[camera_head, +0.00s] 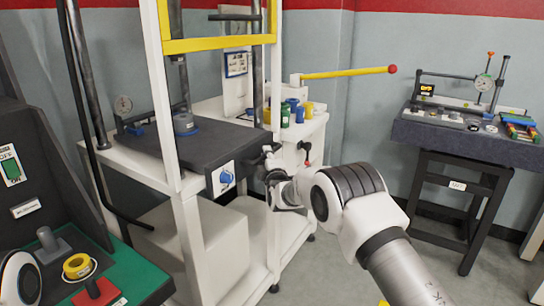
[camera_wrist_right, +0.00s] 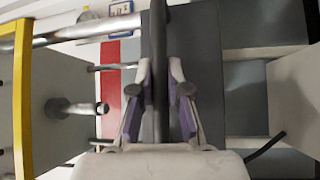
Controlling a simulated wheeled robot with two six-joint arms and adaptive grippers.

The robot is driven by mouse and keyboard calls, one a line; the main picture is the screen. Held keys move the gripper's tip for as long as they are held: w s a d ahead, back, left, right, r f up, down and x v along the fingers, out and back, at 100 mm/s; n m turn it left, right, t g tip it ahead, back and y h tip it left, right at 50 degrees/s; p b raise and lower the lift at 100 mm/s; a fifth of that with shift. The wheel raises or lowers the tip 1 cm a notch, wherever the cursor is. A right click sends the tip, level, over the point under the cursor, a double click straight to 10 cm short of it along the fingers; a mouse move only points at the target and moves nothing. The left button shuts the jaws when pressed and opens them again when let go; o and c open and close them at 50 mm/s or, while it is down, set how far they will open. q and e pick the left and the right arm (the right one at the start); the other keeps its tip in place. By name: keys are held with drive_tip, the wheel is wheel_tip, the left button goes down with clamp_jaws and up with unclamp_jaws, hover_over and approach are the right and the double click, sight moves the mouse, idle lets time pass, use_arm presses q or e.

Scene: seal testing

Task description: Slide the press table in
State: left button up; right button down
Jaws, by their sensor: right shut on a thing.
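The press table (camera_head: 200,143) is a dark grey slab inside the white press frame with yellow bars. It juts out at the front, where its front face has a blue and white label (camera_head: 223,178). A blue and grey round part (camera_head: 185,124) sits on it under the press column. My right gripper (camera_head: 268,160) is at the table's front right corner. In the right wrist view its fingers (camera_wrist_right: 161,90) are closed on either side of a dark upright bar (camera_wrist_right: 156,60) at the table's front; the exact contact is partly hidden. My left gripper is not in view.
A white cabinet with coloured cups (camera_head: 298,112) and a yellow lever with a red knob (camera_head: 391,69) stands behind the gripper. A dark instrument bench (camera_head: 465,140) is at right. A green-topped station (camera_head: 140,277) is at lower left. Floor between is clear.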

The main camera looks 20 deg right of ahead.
drive_tip(key=shift+r, duration=0.15)
drive_tip(key=c, duration=1.5)
unclamp_jaws()
drive_tip(key=shift+a, duration=0.1)
drive_tip(key=o, duration=0.4)
drive_tip(key=shift+w, duration=0.15)
drive_tip(key=shift+c, duration=0.2)
drive_tip(key=shift+w+a+f, duration=0.1)
drive_tip(key=shift+a+f, duration=0.05)
drive_tip(key=shift+f, duration=0.05)
drive_tip(key=shift+s, duration=0.2)
drive_tip(key=s+a+f, duration=0.1)
drive_tip(key=s, duration=1)
drive_tip(key=shift+s+f, duration=0.25)
drive_tip(key=shift+s, duration=0.05)
